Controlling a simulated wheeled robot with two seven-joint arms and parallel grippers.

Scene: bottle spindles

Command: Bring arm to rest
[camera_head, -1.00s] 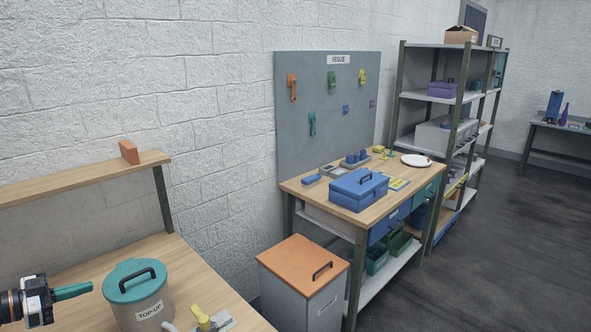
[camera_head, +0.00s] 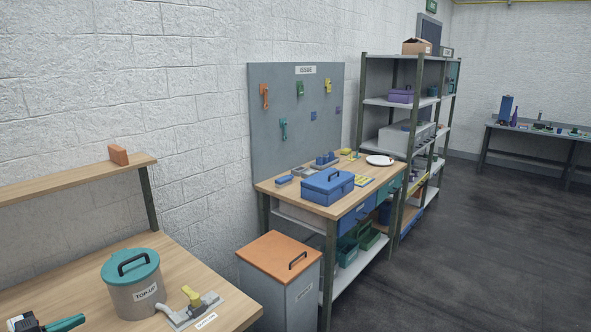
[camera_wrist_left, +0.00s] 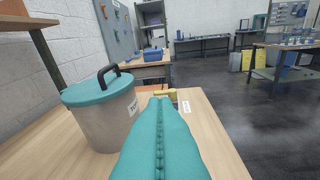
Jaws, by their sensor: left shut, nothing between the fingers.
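My left gripper (camera_head: 84,319) shows at the bottom left of the head view, low over the near wooden bench (camera_head: 85,275). Its teal fingers also fill the lower middle of the left wrist view (camera_wrist_left: 161,100); they are pressed together with nothing between them. The lidded TOP-UP bin (camera_head: 133,290) stands on the bench to the right of the gripper, apart from it in the head view. In the left wrist view this bin (camera_wrist_left: 98,125) is just left of the fingers. My right gripper is in neither view.
A grey fixture with a yellow handle (camera_head: 192,295) sits right of the bin. A raised shelf (camera_head: 70,182) holds an orange block (camera_head: 118,154). Beyond are an orange-topped cabinet (camera_head: 280,258), a workbench with a blue toolbox (camera_head: 327,187), and shelving (camera_head: 392,100). The floor at right is clear.

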